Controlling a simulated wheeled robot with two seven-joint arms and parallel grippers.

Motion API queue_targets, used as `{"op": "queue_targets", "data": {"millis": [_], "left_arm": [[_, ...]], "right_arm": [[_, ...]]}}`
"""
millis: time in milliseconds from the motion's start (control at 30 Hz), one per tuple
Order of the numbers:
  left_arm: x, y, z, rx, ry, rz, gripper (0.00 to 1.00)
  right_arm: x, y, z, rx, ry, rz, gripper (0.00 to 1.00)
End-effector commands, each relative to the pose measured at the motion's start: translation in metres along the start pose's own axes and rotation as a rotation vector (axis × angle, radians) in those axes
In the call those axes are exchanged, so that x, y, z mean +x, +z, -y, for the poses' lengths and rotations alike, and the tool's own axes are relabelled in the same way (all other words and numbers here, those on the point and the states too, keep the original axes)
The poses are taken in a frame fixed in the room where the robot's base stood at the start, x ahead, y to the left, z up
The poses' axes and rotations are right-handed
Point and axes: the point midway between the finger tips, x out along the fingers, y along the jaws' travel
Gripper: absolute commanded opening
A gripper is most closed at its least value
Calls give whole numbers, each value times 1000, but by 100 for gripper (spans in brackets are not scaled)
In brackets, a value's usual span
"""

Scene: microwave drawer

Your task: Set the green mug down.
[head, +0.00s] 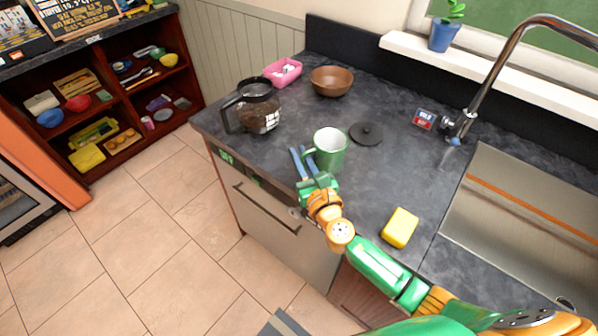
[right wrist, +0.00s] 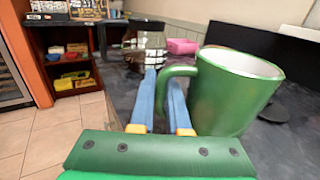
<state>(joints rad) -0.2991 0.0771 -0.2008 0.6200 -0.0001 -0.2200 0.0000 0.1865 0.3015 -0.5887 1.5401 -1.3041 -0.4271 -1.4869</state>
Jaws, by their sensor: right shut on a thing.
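The green mug (head: 331,153) has a pale inside and is over the dark counter (head: 385,185), near its front edge. My right gripper (head: 299,163) is at the mug's left side, its blue fingers shut on the handle. In the right wrist view the mug (right wrist: 232,95) stands to the right of the fingers (right wrist: 163,100), with its handle between them and its rim slightly tilted in the picture. I cannot tell whether its base touches the counter. My left gripper is not in view.
A glass coffee pot (head: 258,108) stands left of the mug, with a pink container (head: 283,73) and brown bowl (head: 331,82) behind. A black lid (head: 366,133) lies close right. A yellow sponge (head: 400,228) lies nearer the sink (head: 520,215). Counter between lid and sponge is clear.

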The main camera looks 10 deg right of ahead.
Motion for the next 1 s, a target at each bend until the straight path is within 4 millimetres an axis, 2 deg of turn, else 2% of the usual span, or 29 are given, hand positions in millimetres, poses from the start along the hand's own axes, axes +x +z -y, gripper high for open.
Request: {"op": "queue_targets", "data": {"millis": [100, 200, 533, 567, 667, 1000], "left_arm": [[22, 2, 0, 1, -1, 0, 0], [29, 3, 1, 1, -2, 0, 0], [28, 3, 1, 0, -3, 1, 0], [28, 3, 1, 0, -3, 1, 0], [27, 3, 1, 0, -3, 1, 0], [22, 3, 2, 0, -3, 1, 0]], "right_arm": [[8, -27, -1, -3, -2, -1, 0], [7, -40, -1, -2, -2, -1, 0], [7, -40, -1, -2, -2, 0, 0], [7, -41, -1, -1, -2, -1, 16], [7, -40, -1, -1, -2, -1, 43], [7, -35, 0, -1, -2, -1, 44]]}}
